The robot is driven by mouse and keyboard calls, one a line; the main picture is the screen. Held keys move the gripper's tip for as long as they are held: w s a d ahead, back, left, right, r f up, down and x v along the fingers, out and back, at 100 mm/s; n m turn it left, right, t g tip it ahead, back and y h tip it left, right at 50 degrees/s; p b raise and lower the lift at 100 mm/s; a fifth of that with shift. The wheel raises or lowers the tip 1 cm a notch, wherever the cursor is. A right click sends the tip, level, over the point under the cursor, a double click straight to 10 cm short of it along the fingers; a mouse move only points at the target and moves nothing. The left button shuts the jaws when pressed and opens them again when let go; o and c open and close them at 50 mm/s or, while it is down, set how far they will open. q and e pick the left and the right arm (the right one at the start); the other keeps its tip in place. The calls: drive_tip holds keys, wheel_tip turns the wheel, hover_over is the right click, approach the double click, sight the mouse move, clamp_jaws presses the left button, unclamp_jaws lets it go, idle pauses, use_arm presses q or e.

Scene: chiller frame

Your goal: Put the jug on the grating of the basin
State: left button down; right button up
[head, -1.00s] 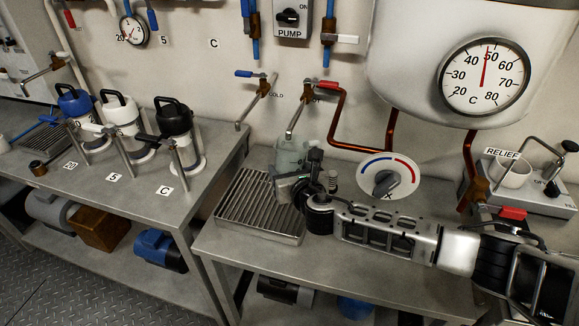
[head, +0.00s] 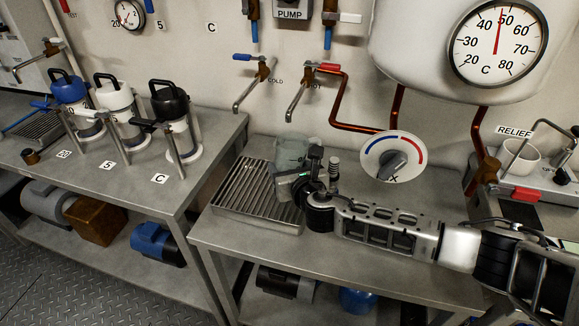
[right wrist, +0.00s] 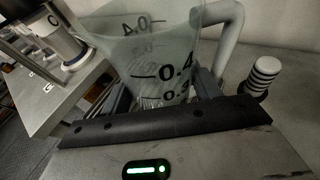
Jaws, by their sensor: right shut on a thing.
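The jug (head: 291,153) is clear, with black measuring marks and a pale handle. It is upright, at the back right corner of the basin's ribbed metal grating (head: 247,190). My right gripper (head: 305,182) is shut on the jug and partly covers it in the head view. In the right wrist view the jug (right wrist: 150,62) stands between the fingers, its handle to the right. The jug's base is hidden, so I cannot tell whether it touches the grating or the bench. My left gripper is not in view.
Two taps (head: 297,100) hang from the wall behind the basin. A dial (head: 393,157) stands right of the jug, and a striped knob (right wrist: 262,75) is close by in the right wrist view. The front and left of the grating are clear.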

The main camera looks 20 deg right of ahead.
drive_tip(key=shift+f+b, duration=0.3)
drive_tip(key=shift+f, duration=0.15)
drive_tip(key=o, duration=1.3)
drive_tip(key=shift+o, duration=0.2)
drive_tip(key=shift+s, duration=0.1)
